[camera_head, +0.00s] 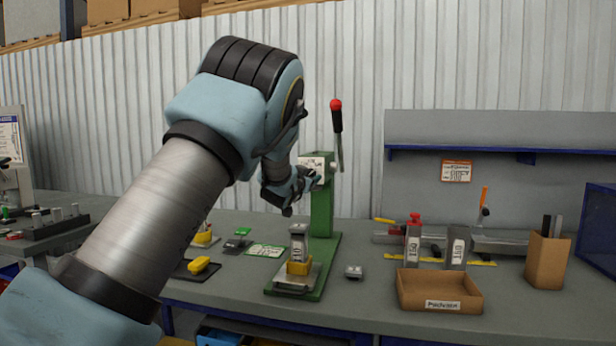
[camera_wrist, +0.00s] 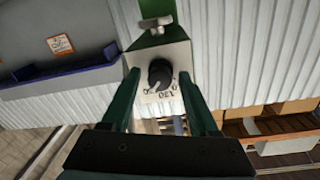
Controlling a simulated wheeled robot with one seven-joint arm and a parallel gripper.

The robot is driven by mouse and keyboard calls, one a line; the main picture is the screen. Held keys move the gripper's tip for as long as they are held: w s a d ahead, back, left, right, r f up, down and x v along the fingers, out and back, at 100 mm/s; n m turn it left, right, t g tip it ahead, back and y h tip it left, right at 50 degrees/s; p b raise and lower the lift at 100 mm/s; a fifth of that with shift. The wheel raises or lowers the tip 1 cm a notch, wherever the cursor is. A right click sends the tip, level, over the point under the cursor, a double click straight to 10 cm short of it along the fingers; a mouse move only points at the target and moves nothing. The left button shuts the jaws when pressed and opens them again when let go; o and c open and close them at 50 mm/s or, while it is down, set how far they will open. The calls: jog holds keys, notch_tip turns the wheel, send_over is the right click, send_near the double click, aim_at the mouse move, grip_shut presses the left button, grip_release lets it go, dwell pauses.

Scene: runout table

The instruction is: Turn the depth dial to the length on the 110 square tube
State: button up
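The depth dial (camera_wrist: 160,73) is a black round knob on a white plate with printed numbers, one reading 130 upside down in the wrist view. The plate (camera_head: 313,165) sits on the green press (camera_head: 322,212) in the head view. My gripper (camera_wrist: 159,88) is open, its green fingers on either side of the dial with gaps to the knob. In the head view my gripper (camera_head: 313,181) is just in front of the plate and hides the dial. A grey square tube (camera_head: 298,247) stands upright in a yellow holder on the press base; its label is hard to read.
Two more labelled tubes, one marked 150 (camera_head: 412,246), stand behind a cardboard tray (camera_head: 438,307) at the right. A red-knobbed lever (camera_head: 337,122) rises beside the press head. Small parts lie around the press base. A shelf panel (camera_head: 500,130) stands behind.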

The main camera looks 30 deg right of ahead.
grip_shut()
jog(key=shift+n+b, duration=0.3)
jog(key=shift+b, duration=0.15)
jog(key=n+b, duration=0.8)
jog(key=n, duration=0.1)
jog(key=n+t+b, duration=0.1)
jog(key=n+b, duration=0.7)
jog(key=shift+r+n+t, duration=0.1)
jog(key=shift+n+t, duration=0.2)
jog(key=shift+n, duration=0.1)
jog(key=shift+r+b, duration=0.1)
jog(key=shift+b, duration=0.2)
